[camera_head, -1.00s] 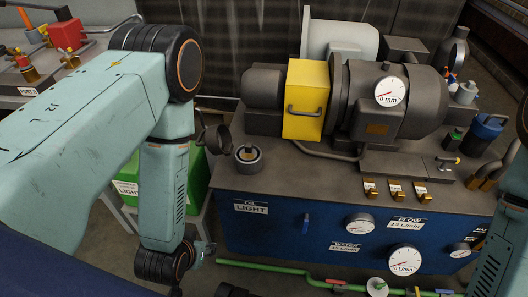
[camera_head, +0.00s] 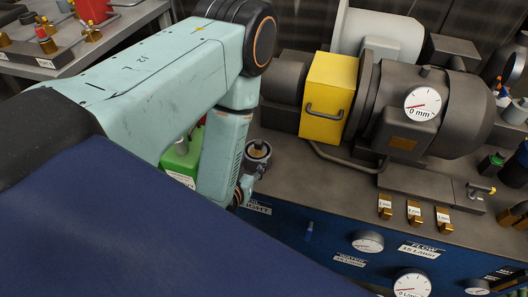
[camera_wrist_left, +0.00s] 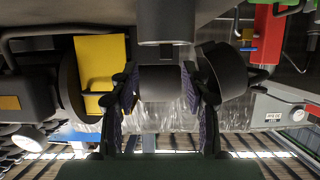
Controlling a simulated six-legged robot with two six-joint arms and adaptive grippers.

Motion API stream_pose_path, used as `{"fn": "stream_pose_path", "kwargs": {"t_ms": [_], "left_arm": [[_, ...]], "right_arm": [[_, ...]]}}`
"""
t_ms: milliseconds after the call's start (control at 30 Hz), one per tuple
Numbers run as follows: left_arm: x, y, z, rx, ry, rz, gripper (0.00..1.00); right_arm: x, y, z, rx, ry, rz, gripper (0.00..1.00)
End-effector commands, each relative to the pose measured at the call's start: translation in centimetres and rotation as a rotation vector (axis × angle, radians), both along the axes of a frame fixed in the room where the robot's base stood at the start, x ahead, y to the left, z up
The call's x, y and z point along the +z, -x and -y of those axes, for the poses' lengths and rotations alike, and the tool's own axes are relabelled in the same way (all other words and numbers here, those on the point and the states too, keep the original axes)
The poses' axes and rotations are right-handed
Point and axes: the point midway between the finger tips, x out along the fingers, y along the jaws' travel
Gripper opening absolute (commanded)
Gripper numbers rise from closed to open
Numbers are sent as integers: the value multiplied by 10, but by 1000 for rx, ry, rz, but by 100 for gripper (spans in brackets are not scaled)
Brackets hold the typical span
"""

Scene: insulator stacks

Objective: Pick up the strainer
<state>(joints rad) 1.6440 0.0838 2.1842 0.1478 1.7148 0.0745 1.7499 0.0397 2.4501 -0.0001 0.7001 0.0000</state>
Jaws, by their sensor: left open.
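In the head view a round grey housing (camera_head: 257,158) stands at the left end of the pump bench. A brass-coloured piece (camera_head: 259,149) shows in its open top; I cannot tell whether this is the strainer. My left forearm hangs just left of the housing and hides most of the gripper. In the left wrist view my left gripper (camera_wrist_left: 159,70) is open and empty, its two fingers apart. A dark cylinder, seemingly the housing (camera_wrist_left: 165,86), shows between the fingers, with a dark round lid (camera_wrist_left: 222,74) beside it. Contact cannot be judged. My right gripper is not in view.
A yellow box (camera_head: 328,98) with a handle and a motor with a gauge (camera_head: 422,104) stand right of the housing. A green can (camera_head: 183,158) is behind my left arm. A side table (camera_head: 60,70) stands at the back left. Bare bench top lies right of the housing.

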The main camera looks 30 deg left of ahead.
Motion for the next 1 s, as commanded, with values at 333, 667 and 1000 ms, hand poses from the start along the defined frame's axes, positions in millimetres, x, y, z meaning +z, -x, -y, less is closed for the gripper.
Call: {"fn": "stream_pose_path", "kwargs": {"t_ms": [333, 667, 1000], "left_arm": [[-11, -32, -12, 3, 2, 5, 47], [-21, -70, -21, -3, 1, 0, 47], [-20, -73, -21, -4, 2, -1, 40]], "right_arm": [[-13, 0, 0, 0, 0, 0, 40], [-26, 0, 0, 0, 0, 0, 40], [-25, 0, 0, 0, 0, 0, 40]]}}
